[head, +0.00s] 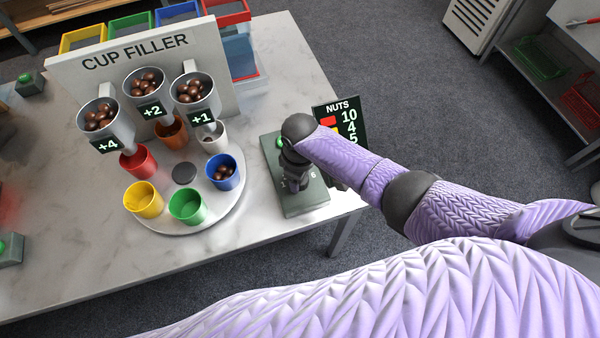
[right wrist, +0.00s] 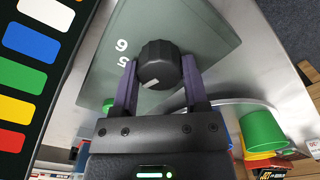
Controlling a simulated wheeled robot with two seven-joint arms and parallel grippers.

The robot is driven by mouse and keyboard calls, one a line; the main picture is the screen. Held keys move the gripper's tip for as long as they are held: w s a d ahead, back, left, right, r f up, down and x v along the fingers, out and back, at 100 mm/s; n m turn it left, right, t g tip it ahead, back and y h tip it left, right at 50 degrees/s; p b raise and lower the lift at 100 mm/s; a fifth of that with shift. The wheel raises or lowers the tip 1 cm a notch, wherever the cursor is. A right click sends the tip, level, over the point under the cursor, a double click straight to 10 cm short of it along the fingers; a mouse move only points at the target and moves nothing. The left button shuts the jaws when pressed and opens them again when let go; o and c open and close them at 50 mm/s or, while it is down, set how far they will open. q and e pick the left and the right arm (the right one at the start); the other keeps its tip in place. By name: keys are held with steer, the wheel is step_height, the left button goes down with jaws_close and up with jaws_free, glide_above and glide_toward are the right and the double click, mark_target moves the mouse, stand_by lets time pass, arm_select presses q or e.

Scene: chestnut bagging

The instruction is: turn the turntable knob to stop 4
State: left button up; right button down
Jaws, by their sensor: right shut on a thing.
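The knob (right wrist: 158,62) is black and ridged, with a white pointer line facing down and slightly left in the right wrist view. It sits on a grey-green plate (right wrist: 185,25) marked with a 5 and a 6; the other stop marks are hidden there. My right gripper (right wrist: 159,80) has one finger on each side of the knob, shut on it. In the head view, my right gripper (head: 293,180) covers the knob over the control box (head: 303,208). The white round turntable (head: 228,207) carries red, orange, white, blue, green and yellow cups. My left gripper is not in view.
The cup filler board (head: 60,75) stands behind the turntable, with three chestnut hoppers labelled +4, +2 and +1. The blue cup (head: 222,172) holds chestnuts. A nuts sign (head: 350,112) stands behind my right arm. The table's front (head: 120,265) is clear.

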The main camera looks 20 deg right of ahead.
stand_by(0.5)
steer(key=shift+c, duration=0.5)
jaws_free()
step_height(320, 180, up, 10)
steer(key=p, duration=0.5)
steer(key=shift+f, duration=0.1)
